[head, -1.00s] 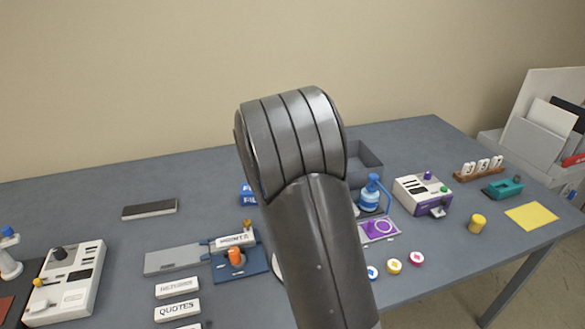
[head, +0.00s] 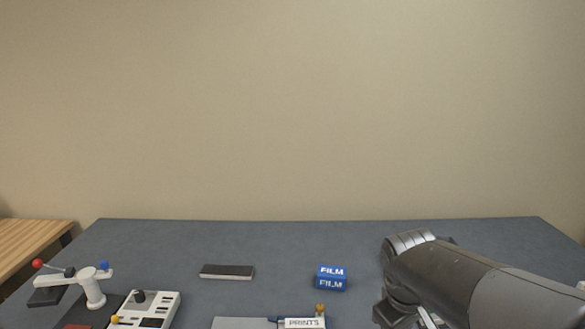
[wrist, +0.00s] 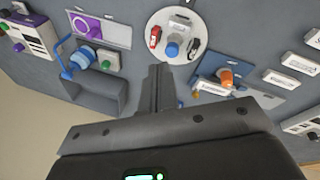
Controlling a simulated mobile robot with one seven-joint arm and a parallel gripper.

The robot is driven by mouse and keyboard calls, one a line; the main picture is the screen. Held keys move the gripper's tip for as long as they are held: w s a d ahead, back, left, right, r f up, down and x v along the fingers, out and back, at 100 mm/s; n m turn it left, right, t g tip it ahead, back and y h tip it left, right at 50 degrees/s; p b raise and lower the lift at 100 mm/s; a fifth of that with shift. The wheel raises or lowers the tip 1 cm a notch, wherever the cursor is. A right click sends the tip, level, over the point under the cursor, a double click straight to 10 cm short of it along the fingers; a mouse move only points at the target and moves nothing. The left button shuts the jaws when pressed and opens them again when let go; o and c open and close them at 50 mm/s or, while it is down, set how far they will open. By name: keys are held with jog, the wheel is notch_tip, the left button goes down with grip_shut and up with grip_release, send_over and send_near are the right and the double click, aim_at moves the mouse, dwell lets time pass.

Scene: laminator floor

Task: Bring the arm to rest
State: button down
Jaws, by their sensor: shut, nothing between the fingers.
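In the head view my arm (head: 450,280) reaches in from the right, low over the right part of the table, and it hides what lies behind it. In the wrist view my gripper (wrist: 157,72) is shut and empty, its fingers together. It hangs above the table beside the round white plate (wrist: 153,57), which carries small red, dark and blue-topped pieces. I cannot tell the height of the fingertips above the table.
In the wrist view a grey bin (wrist: 92,92), a blue pump bottle (wrist: 82,60) and a purple plate (wrist: 102,30) are at left; a blue board (wrist: 212,68) with an orange knob is at right. In the head view a blue FILM box (head: 332,279) stands near the arm.

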jog(key=s+a+r+m+t+y, duration=0.2)
jog(key=s+a+m, duration=0.3)
jog(key=s, duration=0.4)
jog(key=shift+s+a+r+m+t, duration=0.2)
jog(key=shift+r+m+t, duration=0.1)
jog(key=shift+r+t, duration=0.3)
dwell(1.9)
